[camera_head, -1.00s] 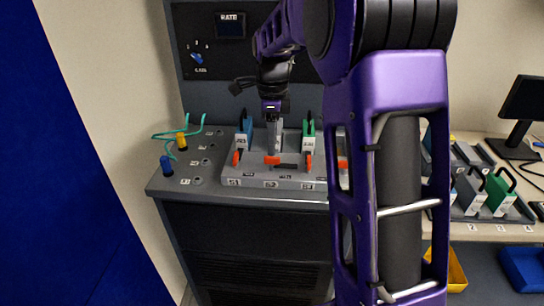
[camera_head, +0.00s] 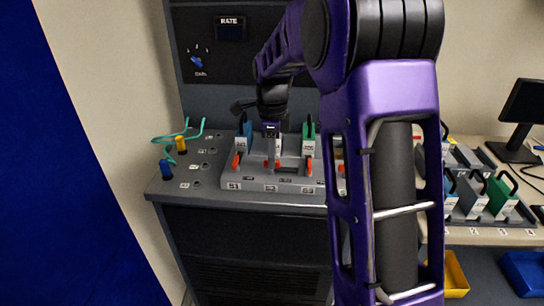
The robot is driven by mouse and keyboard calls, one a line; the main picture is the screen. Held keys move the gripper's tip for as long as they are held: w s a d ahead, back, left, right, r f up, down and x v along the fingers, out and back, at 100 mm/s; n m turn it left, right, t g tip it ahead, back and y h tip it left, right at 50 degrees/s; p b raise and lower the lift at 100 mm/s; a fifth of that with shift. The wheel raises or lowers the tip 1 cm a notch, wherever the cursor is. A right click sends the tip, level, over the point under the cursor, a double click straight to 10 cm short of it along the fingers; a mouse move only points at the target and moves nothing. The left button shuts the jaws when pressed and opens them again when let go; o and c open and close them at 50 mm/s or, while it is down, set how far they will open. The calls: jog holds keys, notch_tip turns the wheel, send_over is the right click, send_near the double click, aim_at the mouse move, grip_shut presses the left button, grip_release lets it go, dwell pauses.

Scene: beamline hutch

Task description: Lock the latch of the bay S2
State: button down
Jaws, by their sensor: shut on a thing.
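The grey rack (camera_head: 300,186) on the console has bays labelled S1, S2 and S3, with another partly behind my arm. The S2 latch (camera_head: 278,164) is a small orange lever in front of the S2 bay. My gripper (camera_head: 273,158) is over S2 with its fingers pointing down, shut on this latch. The fingers and wrist cover much of the latch and the bay, so the lever's exact angle is hard to tell. A blue module (camera_head: 244,138) stands in S1 and a green module (camera_head: 309,140) in S3, each behind its own upright orange lever.
Blue (camera_head: 166,169) and yellow (camera_head: 180,144) plugs with green cables stand left of the rack. A control panel (camera_head: 228,62) rises behind. At right, a table (camera_head: 480,236) holds more modules and a monitor (camera_head: 523,106). My arm hides the rack's right end.

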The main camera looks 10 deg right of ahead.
jog(key=shift+r, duration=0.1)
dwell(0.3)
jog(key=n+p, duration=0.2)
jog(key=n, duration=0.1)
jog(key=n+p, duration=0.2)
jog(key=n, duration=0.3)
jog(key=n+p, duration=0.1)
jog(key=n, duration=0.3)
jog(key=shift+n, duration=0.4)
jog(key=n+p, duration=0.1)
jog(key=n, duration=0.3)
jog(key=shift+n, duration=0.3)
jog(key=c, duration=0.9)
grip_release()
